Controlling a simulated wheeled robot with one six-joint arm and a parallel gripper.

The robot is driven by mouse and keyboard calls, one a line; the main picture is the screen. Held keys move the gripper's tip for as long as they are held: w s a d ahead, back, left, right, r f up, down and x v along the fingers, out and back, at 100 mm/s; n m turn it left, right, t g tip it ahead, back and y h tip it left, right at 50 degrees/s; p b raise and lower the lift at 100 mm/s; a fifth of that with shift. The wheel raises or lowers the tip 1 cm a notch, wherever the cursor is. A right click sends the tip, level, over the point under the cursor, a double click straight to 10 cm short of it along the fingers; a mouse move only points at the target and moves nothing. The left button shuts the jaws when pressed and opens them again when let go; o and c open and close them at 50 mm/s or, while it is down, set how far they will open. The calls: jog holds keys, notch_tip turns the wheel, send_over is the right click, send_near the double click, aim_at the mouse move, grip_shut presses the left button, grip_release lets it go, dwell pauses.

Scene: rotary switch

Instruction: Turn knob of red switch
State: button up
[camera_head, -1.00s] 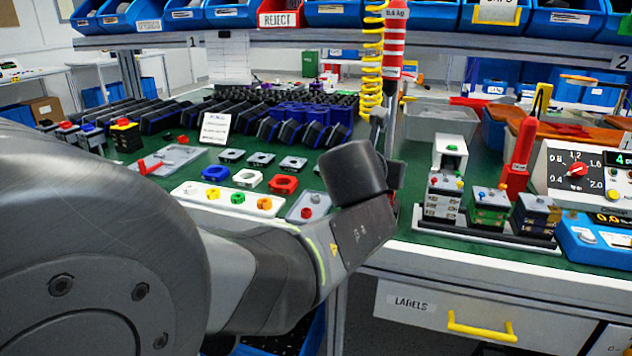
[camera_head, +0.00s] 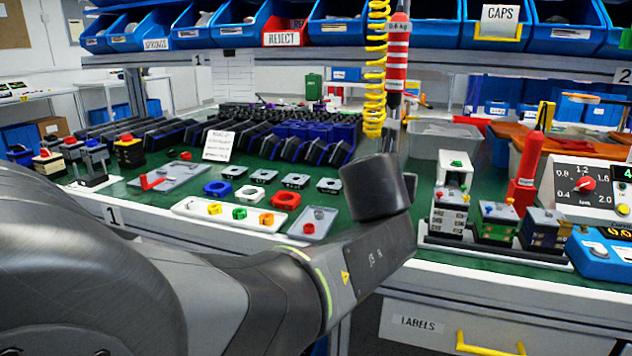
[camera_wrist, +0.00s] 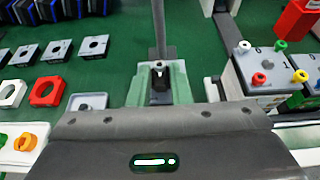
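Several small switch blocks with coloured knobs stand in a rack at the right of the bench. The left block (camera_head: 450,212), middle block (camera_head: 498,224) and right block (camera_head: 543,231) show in the head view. In the wrist view a grey block carries white, green, yellow and red knobs, with the red knob (camera_wrist: 259,79) nearest the middle. I cannot tell which block is the red switch; another switch with a red knob on a yellow top (camera_head: 128,150) stands at the left.
A white tray with coloured knobs (camera_head: 225,213), a grey bin (camera_head: 440,140) and a red-and-white hanging tool (camera_head: 397,55) on a yellow coil surround the arm. A meter box (camera_head: 590,185) stands at the right. Blue bins hang above.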

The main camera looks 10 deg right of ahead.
jog(key=shift+o, duration=1.1)
jog(key=shift+s+r, duration=0.15)
jog(key=p+v, duration=0.7)
jog(key=v, duration=0.6)
jog(key=shift+s, duration=0.25)
